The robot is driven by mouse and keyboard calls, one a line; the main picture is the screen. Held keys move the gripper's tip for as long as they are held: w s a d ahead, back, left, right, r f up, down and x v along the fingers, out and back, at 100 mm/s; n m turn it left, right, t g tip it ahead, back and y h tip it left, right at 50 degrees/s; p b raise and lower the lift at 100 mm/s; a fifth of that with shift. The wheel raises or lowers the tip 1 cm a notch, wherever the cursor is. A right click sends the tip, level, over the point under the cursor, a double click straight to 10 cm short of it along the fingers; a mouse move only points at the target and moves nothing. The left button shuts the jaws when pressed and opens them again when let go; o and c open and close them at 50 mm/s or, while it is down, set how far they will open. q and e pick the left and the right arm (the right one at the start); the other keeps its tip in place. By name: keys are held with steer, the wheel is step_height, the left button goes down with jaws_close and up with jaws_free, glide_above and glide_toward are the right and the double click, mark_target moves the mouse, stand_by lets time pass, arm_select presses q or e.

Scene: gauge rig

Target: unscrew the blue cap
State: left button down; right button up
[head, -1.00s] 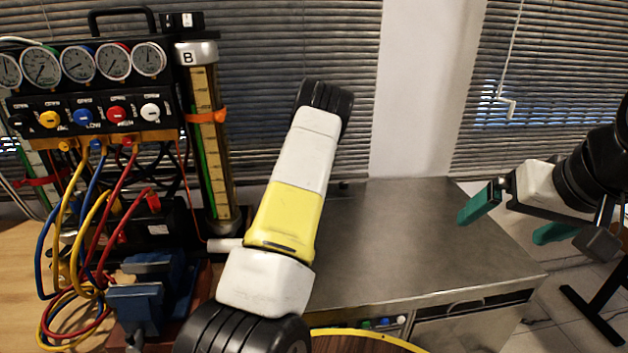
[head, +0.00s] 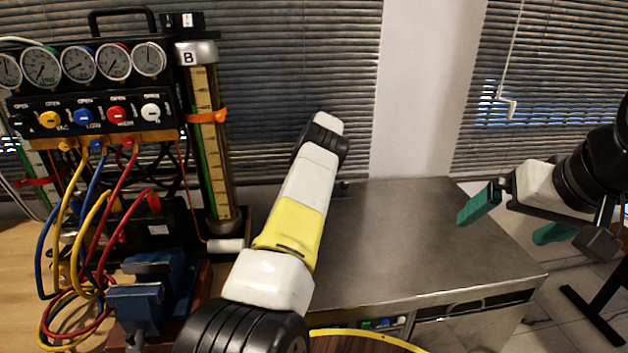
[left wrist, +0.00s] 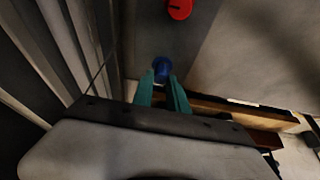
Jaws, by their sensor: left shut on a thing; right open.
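In the left wrist view, a blue cap (left wrist: 162,67) shows at the tips of my left gripper (left wrist: 163,85). Its green fingers are closed around the cap's near side, and part of the cap stands out beyond them. What lies under the cap is hidden. In the head view my left arm crosses the middle, and its gripper is out of sight. My right gripper (head: 518,217) is open and empty at the right, beyond the metal cabinet's edge.
A red cap or knob (left wrist: 179,9) is beyond the blue cap. A gauge panel (head: 82,90) with hoses and a blue vise (head: 140,300) stand at the left, beside a tall column (head: 207,140). The metal cabinet top (head: 400,240) is clear.

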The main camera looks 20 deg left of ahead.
arm_select(q)
steer(key=shift+s+a+f, duration=0.15)
steer(key=shift+s+a, duration=0.15)
steer(key=shift+s, duration=0.05)
steer(key=c, duration=1.5)
jaws_free()
steer(key=shift+d, duration=0.1)
